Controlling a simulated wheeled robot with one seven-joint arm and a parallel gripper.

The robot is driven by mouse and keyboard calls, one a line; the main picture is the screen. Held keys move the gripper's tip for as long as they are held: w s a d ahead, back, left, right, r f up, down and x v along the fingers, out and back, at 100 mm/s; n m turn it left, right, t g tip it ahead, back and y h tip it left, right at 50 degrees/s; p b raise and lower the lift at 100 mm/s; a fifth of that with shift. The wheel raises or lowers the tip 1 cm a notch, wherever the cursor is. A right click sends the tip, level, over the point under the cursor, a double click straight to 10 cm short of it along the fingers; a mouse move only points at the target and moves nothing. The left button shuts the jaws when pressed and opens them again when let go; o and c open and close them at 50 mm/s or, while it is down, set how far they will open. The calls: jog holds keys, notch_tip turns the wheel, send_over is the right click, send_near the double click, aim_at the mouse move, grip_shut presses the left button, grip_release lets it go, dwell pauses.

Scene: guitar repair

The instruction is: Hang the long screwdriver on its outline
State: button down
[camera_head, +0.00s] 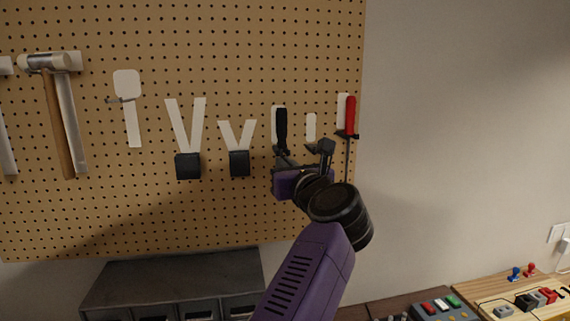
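A black-handled screwdriver (282,125) stands upright in front of a white outline (275,112) on the pegboard. Its lower part is hidden behind my gripper, so I cannot see its length. A red-handled screwdriver (350,115) with a long thin shaft hangs upright at the board's right edge, over another white outline (342,102). A short white outline (311,124) between them is bare. My gripper (305,155) is just below the black handle, its two dark fingers apart with board showing between them. I cannot tell whether the left finger touches the screwdriver.
The pegboard (230,60) also bears a mallet (60,110) at left and several white outlines with dark holders (188,166). A dark drawer cabinet (180,275) stands below. A wooden bench (500,295) with small devices is at lower right.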

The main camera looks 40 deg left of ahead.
jog(key=shift+f, duration=0.25)
jog(key=c, duration=1.1)
grip_release()
jog(key=shift+o, duration=0.2)
jog(key=shift+d, duration=0.1)
jog(key=p+v, duration=0.1)
jog(key=v, duration=0.5)
jog(key=shift+s+d, duration=0.25)
jog(key=shift+d, duration=0.05)
dwell(0.5)
dwell(0.6)
